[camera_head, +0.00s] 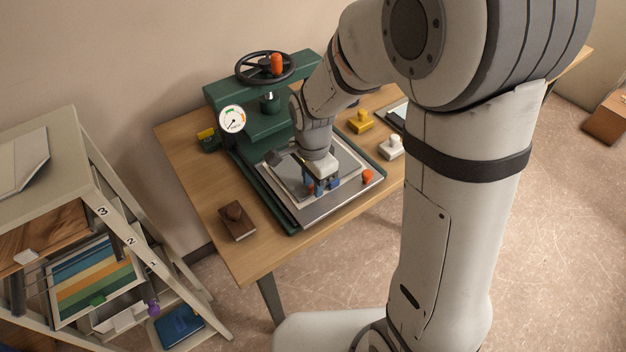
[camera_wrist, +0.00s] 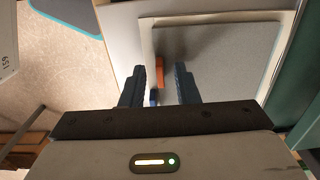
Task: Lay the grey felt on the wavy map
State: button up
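A flat grey sheet, which looks like the grey felt (camera_head: 288,179), lies on the bed of the green press. It also shows in the wrist view (camera_wrist: 225,62). A larger cream sheet (camera_wrist: 147,36) shows around its edges; I cannot tell whether this is the wavy map. My gripper (camera_head: 322,187) is low over the front part of the stack. Its two fingers (camera_wrist: 160,84) are apart in the wrist view. A small orange piece (camera_wrist: 160,72) and a bit of blue show between them, with a gap on either side. Contact with the felt cannot be judged.
The green press (camera_head: 268,118), with handwheel and gauge, stands behind my gripper. An orange knob (camera_head: 368,176) sits at the bed's right. A brown block (camera_head: 237,222), a yellow block (camera_head: 360,121) and a white one (camera_head: 391,147) lie around it. A shelf rack (camera_head: 122,222) stands left.

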jog(key=shift+r+p, duration=2.5)
jog(key=shift+r, duration=1)
notch_tip(320, 180, up, 8)
jog(key=b, duration=0.1)
jog(key=shift+f, duration=0.1)
